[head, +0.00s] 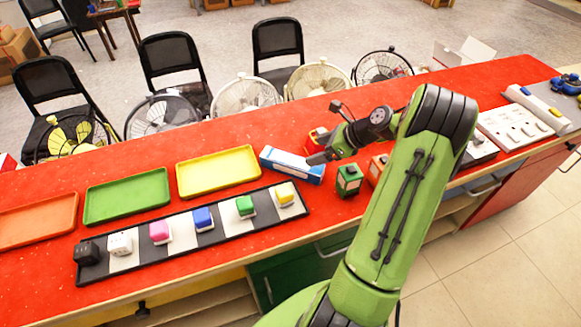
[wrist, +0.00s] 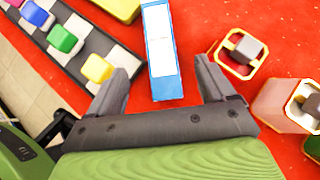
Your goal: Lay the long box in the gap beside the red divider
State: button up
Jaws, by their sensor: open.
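The long box (head: 292,165) is blue and white and lies flat on the red table, right of the yellow tray. In the wrist view the long box (wrist: 161,50) points away from me, its near end between my fingertips in the picture. My gripper (head: 322,157) is open and empty by the box's right end in the head view. The wrist view shows my gripper (wrist: 160,66) with one finger on each side of the box; I cannot tell its height above it. I cannot make out a red divider or its gap; red on red may hide it.
Yellow (head: 218,171), green (head: 127,196) and orange (head: 38,221) trays lie left of the box. A checkered strip (head: 124,264) with several coloured cubes lies in front. A green lantern-like block (head: 348,180) stands close right of my gripper. A power strip (head: 515,127) lies far right.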

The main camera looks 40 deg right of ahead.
aim_at(293, 160)
jog(key=b+x, duration=0.1)
jog(key=x, duration=0.5)
jog(key=shift+d+f, duration=0.1)
jog(key=shift+f, duration=0.15)
jog(key=b+x, duration=0.2)
jog(key=x, duration=0.4)
jog(key=shift+r, duration=0.2)
jog(key=shift+c, duration=0.6)
jog(key=c, duration=1.1)
notch_tip(293, 160, up, 10)
jog(key=p, duration=0.3)
jog(key=shift+c, duration=0.2)
